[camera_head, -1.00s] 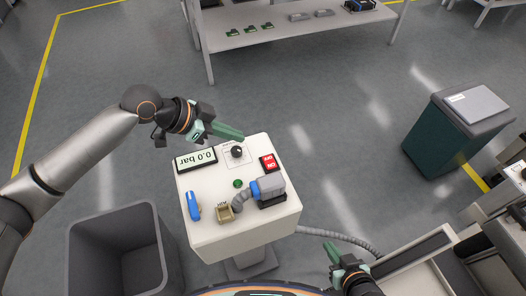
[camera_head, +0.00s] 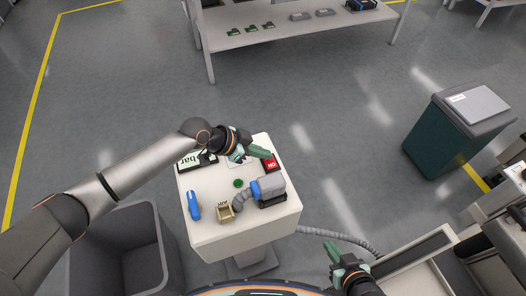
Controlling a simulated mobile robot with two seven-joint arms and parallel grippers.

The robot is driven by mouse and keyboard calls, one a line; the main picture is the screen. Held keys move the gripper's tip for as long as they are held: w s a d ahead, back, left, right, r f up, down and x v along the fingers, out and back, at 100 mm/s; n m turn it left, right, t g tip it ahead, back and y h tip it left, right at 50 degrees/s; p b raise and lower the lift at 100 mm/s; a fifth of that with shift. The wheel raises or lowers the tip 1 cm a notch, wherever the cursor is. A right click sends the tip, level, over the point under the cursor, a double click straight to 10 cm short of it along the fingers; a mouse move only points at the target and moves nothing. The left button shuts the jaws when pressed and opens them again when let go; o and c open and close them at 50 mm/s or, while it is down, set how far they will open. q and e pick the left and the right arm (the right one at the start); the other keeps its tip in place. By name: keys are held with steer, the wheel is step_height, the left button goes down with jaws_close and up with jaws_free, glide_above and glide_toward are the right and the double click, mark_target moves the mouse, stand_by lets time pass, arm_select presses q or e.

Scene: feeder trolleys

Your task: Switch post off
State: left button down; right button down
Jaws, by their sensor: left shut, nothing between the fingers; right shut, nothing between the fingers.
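The white post (camera_head: 215,235) stands in the middle with a sloped control top. Its red rocker switch (camera_head: 271,166) sits near the top right edge; the half marked ON shows, and the other half is largely hidden behind my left gripper. My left gripper (camera_head: 268,154) is shut and empty, with its green fingertips over or at the switch's far half. I cannot tell whether they touch it. My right gripper (camera_head: 329,247) is shut and empty, low at the right, away from the post.
On the post are a partly covered pressure display (camera_head: 188,162), a green button (camera_head: 238,183), a blue lever (camera_head: 194,206), a small beige box (camera_head: 225,212) and a blue-grey connector (camera_head: 268,188). A grey bin (camera_head: 146,215) stands left; a hose (camera_head: 345,237) runs right.

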stand_by(0.3)
arm_select(q)
steer(key=shift+f+b, duration=0.3)
steer(key=shift+b, duration=0.15)
steer(key=shift+s+d+r+p, duration=0.15)
steer(key=shift+s+p, duration=0.2)
steer(key=shift+p, duration=0.15)
steer(key=shift+s+d+r+p, duration=0.15)
steer(key=shift+s+p, duration=0.2)
steer(key=shift+p, duration=0.1)
